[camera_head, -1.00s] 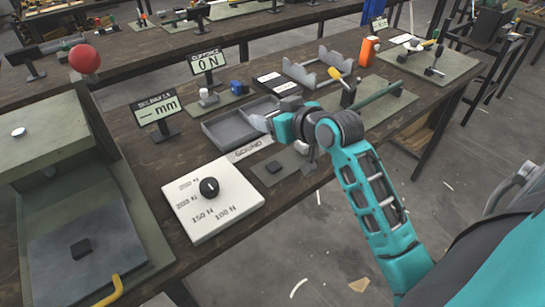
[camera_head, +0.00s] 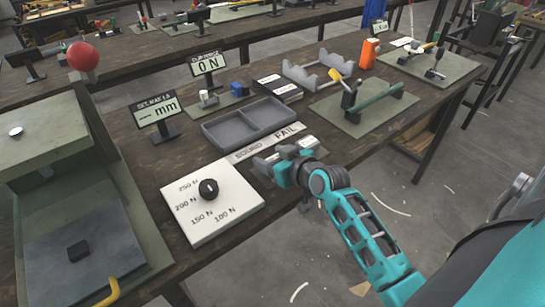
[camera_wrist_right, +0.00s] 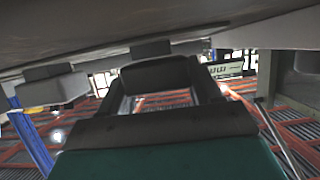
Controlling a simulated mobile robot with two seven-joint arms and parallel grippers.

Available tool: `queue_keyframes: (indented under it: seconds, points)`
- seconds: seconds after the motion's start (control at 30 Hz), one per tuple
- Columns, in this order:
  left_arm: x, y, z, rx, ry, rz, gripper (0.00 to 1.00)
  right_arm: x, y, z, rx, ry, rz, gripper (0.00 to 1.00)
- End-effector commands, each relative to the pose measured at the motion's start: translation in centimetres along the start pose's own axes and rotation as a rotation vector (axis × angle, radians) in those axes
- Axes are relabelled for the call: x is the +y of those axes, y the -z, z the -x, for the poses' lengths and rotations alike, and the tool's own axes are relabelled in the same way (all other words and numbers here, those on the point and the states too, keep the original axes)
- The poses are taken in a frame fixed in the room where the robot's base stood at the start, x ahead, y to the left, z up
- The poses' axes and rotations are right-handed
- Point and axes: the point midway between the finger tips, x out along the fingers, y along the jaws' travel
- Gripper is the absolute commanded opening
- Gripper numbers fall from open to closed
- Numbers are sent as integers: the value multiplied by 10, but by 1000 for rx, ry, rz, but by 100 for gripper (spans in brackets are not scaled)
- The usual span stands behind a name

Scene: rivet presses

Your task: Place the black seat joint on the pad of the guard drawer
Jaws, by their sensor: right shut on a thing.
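My right gripper (camera_head: 266,162) is low over a small grey plate in front of the two-part tray, at the table's front edge. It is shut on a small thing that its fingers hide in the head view. A small black block was at this spot in the earlier frame, so I take the held thing to be the black seat joint. The wrist view shows dark parts near the jaws (camera_wrist_right: 160,72), but no clear joint. The guard drawer (camera_head: 60,275) is at the lower left, with a small black pad (camera_head: 78,250) on its grey plate. My left gripper is not in view.
A white dial board (camera_head: 205,215) lies between the gripper and the drawer. The green press frame with a red ball knob (camera_head: 82,57) rises above the drawer. The grey two-part tray (camera_head: 250,122) looks empty. A "SOUND / FAIL" strip (camera_head: 270,140) lies before it.

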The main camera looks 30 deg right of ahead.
Motion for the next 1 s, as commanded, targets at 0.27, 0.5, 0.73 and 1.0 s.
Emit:
queue_keyframes:
  seconds: [0.27, 0.5, 0.73, 1.0]
  points:
    - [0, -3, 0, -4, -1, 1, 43, 0, -3, -1, 0, 0, 0, 72]
    - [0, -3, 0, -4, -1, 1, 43, 0, -3, -1, -1, 0, 0, 89]
    - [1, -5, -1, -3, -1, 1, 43, 0, -4, -2, 0, 0, -1, 89]
    - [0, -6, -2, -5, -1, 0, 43, 2, -3, 30, -3, -2, 4, 89]
